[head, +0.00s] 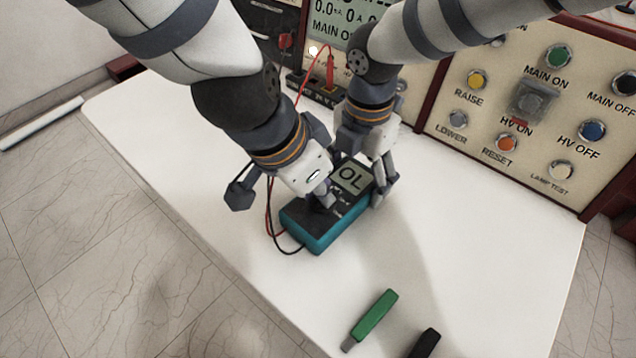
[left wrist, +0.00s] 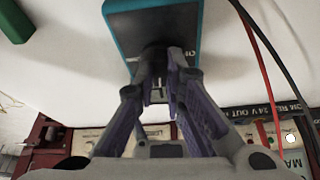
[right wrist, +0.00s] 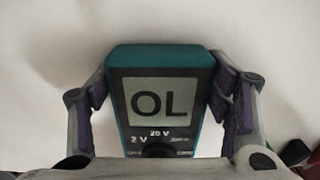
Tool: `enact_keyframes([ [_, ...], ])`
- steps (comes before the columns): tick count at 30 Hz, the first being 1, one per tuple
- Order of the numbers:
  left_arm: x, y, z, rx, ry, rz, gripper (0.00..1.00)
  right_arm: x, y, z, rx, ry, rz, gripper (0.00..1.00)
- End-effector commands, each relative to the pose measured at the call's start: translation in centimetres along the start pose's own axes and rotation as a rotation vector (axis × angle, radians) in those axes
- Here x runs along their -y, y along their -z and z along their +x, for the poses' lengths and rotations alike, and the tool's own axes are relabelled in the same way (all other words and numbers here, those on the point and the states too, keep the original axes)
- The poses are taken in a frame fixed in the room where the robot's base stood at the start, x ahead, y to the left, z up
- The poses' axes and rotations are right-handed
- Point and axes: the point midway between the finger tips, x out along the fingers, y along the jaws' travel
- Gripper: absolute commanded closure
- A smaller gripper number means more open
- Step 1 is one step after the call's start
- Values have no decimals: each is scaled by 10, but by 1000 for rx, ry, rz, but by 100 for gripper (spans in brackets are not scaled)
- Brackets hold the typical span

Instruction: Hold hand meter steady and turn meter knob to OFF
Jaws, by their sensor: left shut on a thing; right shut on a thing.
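The hand meter (head: 318,235), teal with a dark face, lies on the white table, its screen reading OL. My right gripper (head: 360,180) is shut across the meter's screen end. In the right wrist view one finger is on each side of the meter (right wrist: 113,115). My left gripper (head: 321,196) is at the meter's face and shut on the round black knob. The knob shows between its fingertips in the left wrist view (left wrist: 155,53) and at the bottom of the right wrist view (right wrist: 157,150). The knob's pointer setting is hidden.
A green-handled tool (head: 375,317) and a black-handled one (head: 425,343) lie near the table's front edge. Red and black leads (head: 268,205) run beside the meter. Control panels with buttons (head: 530,100) stand behind. The table's right side is clear.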

Motion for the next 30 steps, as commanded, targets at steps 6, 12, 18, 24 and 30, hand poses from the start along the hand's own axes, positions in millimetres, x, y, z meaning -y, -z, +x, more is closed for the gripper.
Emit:
enact_keyframes([
  [6, -2, 0, 0, 2, 60, -141, 100, 0, 0, 0, -2, 0, 0, 73],
  [12, -3, 0, 1, 3, 97, -234, 100, 0, 0, 0, -2, 0, 0, 73],
  [18, -3, 0, 1, 2, 119, -283, 100, 0, 0, 0, -1, 0, 0, 73],
  [24, -4, 0, 1, 2, 127, -300, 100, 0, 0, 0, -1, 0, 0, 73],
  [30, -4, 0, 1, 2, 127, -301, 100, 0, 0, 1, -1, 0, 1, 73],
])
